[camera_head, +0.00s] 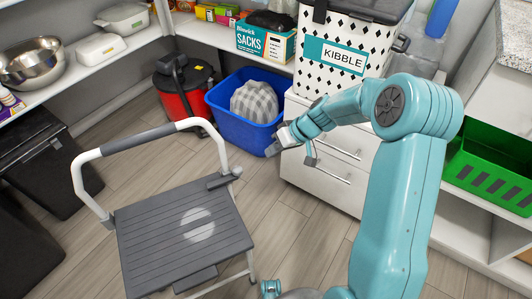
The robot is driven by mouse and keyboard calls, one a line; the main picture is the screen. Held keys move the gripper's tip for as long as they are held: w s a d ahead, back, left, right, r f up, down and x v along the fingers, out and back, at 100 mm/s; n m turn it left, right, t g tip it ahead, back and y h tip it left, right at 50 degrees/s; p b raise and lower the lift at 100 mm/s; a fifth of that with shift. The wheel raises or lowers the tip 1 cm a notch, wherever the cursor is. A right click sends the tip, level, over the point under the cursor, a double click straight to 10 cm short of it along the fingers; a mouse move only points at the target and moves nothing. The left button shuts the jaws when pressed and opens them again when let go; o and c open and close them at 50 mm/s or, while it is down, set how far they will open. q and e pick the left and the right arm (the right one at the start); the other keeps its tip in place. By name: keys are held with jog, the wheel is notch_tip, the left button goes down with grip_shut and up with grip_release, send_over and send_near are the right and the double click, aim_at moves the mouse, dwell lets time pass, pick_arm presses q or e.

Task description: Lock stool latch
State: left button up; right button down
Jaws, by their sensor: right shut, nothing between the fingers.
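The folding stool (165,240) stands on the wood floor at lower left, with a grey ribbed step and a white tubular frame with a grey handrail. A short dark grey piece (222,180) lies at the step's far right corner, beside a frame joint; it may be the latch, but I cannot tell if it is locked. My right gripper (272,150) is shut and empty, above and to the right of that piece, apart from the stool and in front of the blue bin.
A blue bin (223,121) with a grey checked item, a red and black vacuum (186,92) and a white drawer unit (340,183) stand behind. A patterned kibble container (343,58) is on the drawers. Black bins (40,165) stand left. Floor right of the stool is clear.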

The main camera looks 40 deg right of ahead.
jog(key=v, duration=0.3)
dwell(0.5)
jog(key=shift+s, duration=0.1)
